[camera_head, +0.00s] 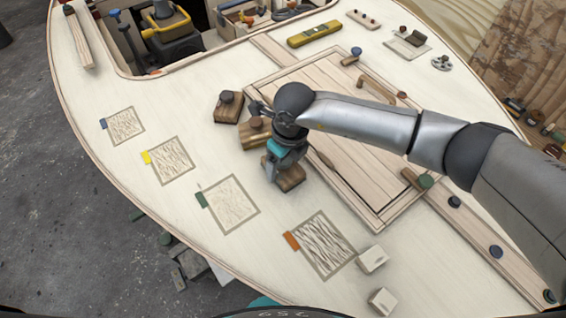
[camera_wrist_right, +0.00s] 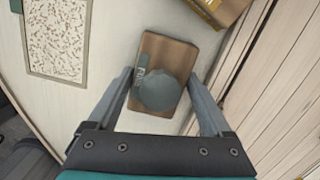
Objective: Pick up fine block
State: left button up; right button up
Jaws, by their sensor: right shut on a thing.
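A brown wooden block with a round grey knob on top, which I take to be the fine block (camera_head: 291,180), is at the deck hatch's left edge in the head view. In the right wrist view the block (camera_wrist_right: 172,52) has a grey-green tag with partly hidden lettering. My right gripper (camera_head: 280,168) points down at it. In the wrist view its two fingers (camera_wrist_right: 163,85) are on either side of the block, shut on it. Whether the block is clear of the deck I cannot tell. My left gripper is not in view.
Two similar knobbed blocks, one (camera_head: 229,107) and another (camera_head: 254,134), stand close behind the gripper. Textured square patches with coloured tabs, such as the green-tabbed one (camera_head: 232,204), lie to the left. Two pale blocks (camera_head: 372,259) sit at front right. A yellow level (camera_head: 314,34) lies behind.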

notch_tip(320, 180, up, 20)
jog(key=p, duration=0.2)
